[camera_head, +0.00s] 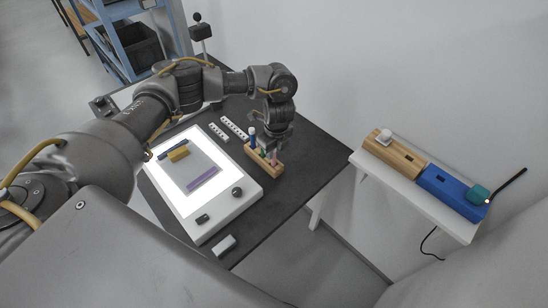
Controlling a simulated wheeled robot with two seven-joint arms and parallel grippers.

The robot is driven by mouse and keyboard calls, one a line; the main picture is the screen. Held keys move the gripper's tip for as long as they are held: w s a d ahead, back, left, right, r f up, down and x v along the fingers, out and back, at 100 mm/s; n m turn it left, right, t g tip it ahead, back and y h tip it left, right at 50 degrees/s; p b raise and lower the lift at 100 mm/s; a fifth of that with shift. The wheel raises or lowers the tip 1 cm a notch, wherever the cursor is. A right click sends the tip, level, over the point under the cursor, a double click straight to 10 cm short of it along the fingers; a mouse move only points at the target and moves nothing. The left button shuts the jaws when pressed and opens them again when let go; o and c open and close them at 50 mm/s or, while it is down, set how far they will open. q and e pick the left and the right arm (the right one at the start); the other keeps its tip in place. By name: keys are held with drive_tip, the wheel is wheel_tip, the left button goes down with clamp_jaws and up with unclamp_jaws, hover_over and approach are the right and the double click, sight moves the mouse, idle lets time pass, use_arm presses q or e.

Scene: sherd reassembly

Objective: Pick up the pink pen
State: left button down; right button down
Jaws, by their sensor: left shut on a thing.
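The pink pen (274,157) stands upright in the wooden pen holder (266,164) on the dark table. Its lower part shows just under my left gripper (272,149), which reaches down from above the holder. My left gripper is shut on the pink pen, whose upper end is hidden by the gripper. A green pen (263,153) and a blue pen with a white top (252,138) stand beside it in the same holder. My right gripper is not in view.
A lit white panel (245,196) bears yellow (178,154), blue and purple (202,179) pieces left of the holder. White perforated strips (233,127) lie behind it. A white shelf (413,186) at right holds wooden (398,153) and blue (449,191) blocks. The table's right part is clear.

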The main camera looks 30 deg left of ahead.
use_arm(q)
drive_tip(key=shift+r, duration=0.1)
drive_tip(key=shift+r, duration=0.2)
wheel_tip(320, 180, up, 3)
drive_tip(key=shift+s+r+p, duration=0.1)
drive_tip(key=shift+s+p, duration=0.05)
drive_tip(key=shift+p, duration=0.3)
drive_tip(key=s+r, duration=0.9)
drive_tip(key=s, duration=0.4)
drive_tip(key=shift+s+a+r, duration=0.15)
drive_tip(key=shift+s+a, duration=0.2)
drive_tip(key=shift+a, duration=0.05)
